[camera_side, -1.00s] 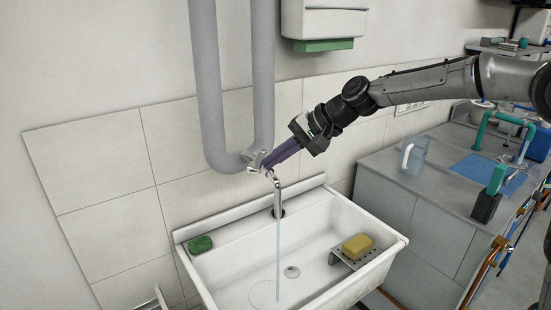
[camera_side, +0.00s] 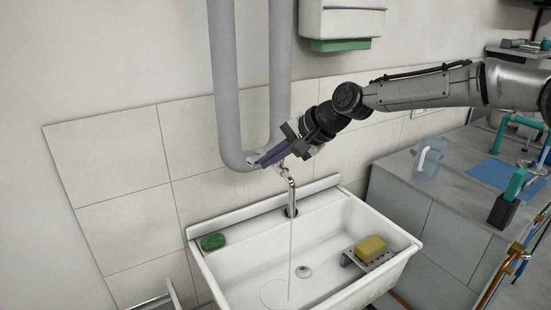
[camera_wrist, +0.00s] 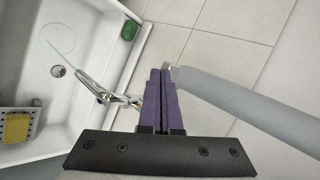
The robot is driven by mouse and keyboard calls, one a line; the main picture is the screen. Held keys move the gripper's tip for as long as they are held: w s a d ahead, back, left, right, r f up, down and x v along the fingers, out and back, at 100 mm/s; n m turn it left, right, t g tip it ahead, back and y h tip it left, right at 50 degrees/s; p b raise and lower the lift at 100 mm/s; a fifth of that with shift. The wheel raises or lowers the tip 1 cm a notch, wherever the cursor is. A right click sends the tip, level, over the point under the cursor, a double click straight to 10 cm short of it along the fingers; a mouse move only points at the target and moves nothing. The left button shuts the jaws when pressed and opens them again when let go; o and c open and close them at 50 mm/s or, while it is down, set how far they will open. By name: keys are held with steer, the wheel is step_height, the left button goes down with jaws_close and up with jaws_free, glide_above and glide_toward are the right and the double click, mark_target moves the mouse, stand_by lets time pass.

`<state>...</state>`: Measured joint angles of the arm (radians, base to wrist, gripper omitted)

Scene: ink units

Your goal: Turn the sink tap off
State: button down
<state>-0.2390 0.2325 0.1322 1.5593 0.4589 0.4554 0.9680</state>
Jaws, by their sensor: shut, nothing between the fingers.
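The chrome tap (camera_side: 289,186) stands at the back of the white sink (camera_side: 222,262). A thin stream of water (camera_side: 290,258) runs from its spout into the basin. In the wrist view the tap (camera_wrist: 95,87) lies left of my fingers, with its handle end (camera_wrist: 130,101) close beside them. My gripper (camera_side: 261,162) has long purple fingers, shut and empty, tilted down to the left above the tap. Its fingertips (camera_wrist: 160,71) also show in the wrist view, near the grey pipe. I cannot tell whether the fingers touch the handle, which they partly crowd.
A grey U-shaped pipe (camera_side: 222,80) runs down the wall right by my fingertips. A green soap (camera_side: 213,242) and a yellow sponge (camera_side: 371,247) on a rack sit at the sink. A counter with a clear jug (camera_side: 428,158) stands to the right.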

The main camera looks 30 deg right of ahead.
steer(key=shift+d, duration=0.1)
steer(key=shift+s+d, duration=0.1)
steer(key=shift+d, duration=0.65)
steer(key=shift+s, duration=0.1)
steer(key=s+d+r, duration=0.1)
steer(key=s+r, duration=0.6)
steer(key=s, duration=0.4)
steer(key=shift+d, duration=0.2)
steer(key=shift+d, duration=0.1)
